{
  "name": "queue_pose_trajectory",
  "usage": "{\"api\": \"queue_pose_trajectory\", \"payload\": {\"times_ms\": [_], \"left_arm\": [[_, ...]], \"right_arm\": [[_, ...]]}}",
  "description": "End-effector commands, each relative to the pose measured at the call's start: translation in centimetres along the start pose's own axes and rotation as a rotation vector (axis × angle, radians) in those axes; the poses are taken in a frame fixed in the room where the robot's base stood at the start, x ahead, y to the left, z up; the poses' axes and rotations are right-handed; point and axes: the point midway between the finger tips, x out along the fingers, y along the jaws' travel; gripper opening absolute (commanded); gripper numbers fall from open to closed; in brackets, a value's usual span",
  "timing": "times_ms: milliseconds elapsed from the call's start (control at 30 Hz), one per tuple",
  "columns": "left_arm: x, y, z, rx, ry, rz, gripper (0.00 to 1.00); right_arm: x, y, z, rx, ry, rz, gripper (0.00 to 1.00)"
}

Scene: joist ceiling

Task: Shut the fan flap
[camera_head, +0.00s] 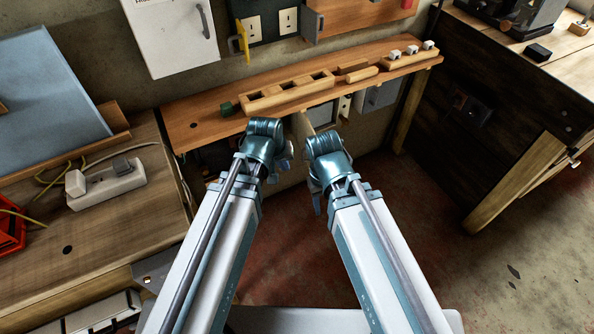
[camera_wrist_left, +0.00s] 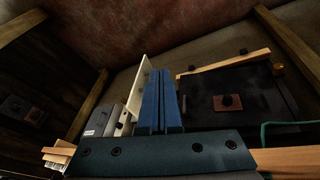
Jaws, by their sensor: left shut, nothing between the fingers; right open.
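A pale cream flap (camera_head: 302,128), which I take to be the fan flap, stands out from the wall under the wooden shelf, between my two wrists, beside a grey-framed panel (camera_head: 322,112). In the left wrist view the flap (camera_wrist_left: 138,90) is seen nearly edge-on, swung out, just left of my left fingers. My left gripper (camera_wrist_left: 161,98) has its blue fingers together with nothing between them. Whether they touch the flap I cannot tell. In the head view the left gripper (camera_head: 284,166) is mostly hidden by its wrist. My right gripper (camera_head: 317,204) points down, open, right of the flap.
The wooden shelf (camera_head: 205,120) carries a slotted wooden block (camera_head: 290,96) and small pieces. A grey box (camera_head: 376,98) hangs under its right part. A workbench (camera_head: 110,225) stands left.

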Motion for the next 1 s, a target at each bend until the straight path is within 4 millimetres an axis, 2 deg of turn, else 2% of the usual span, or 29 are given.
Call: {"api": "queue_pose_trajectory", "payload": {"times_ms": [33,200,300,500,733,867,1000], "left_arm": [[3.2,-0.8,-0.5,-0.051,0.038,0.022,0.00],[6.9,-2.0,-3.2,-0.202,0.154,0.095,0.00],[8.1,-2.6,-4.4,-0.266,0.202,0.126,0.00],[8.8,-3.1,-5.6,-0.326,0.248,0.156,0.00],[9.1,-3.1,-5.8,-0.330,0.251,0.159,0.00],[10.8,-3.0,-6.2,-0.328,0.250,0.159,0.00],[13.3,-2.7,-6.8,-0.328,0.250,0.159,0.00]], "right_arm": [[3.4,-0.3,-0.2,0.000,0.000,0.000,0.50],[7.5,-0.7,-0.4,0.000,0.000,0.000,0.50],[9.0,-0.9,-0.5,0.000,0.000,0.000,0.50],[10.0,-1.0,-0.6,0.000,0.000,0.000,0.50],[10.3,-1.0,-0.6,0.000,0.000,0.000,0.50],[11.8,-1.1,-0.7,-0.001,0.000,0.001,0.50],[13.9,-1.2,-0.8,-0.001,0.000,0.003,0.50]]}}
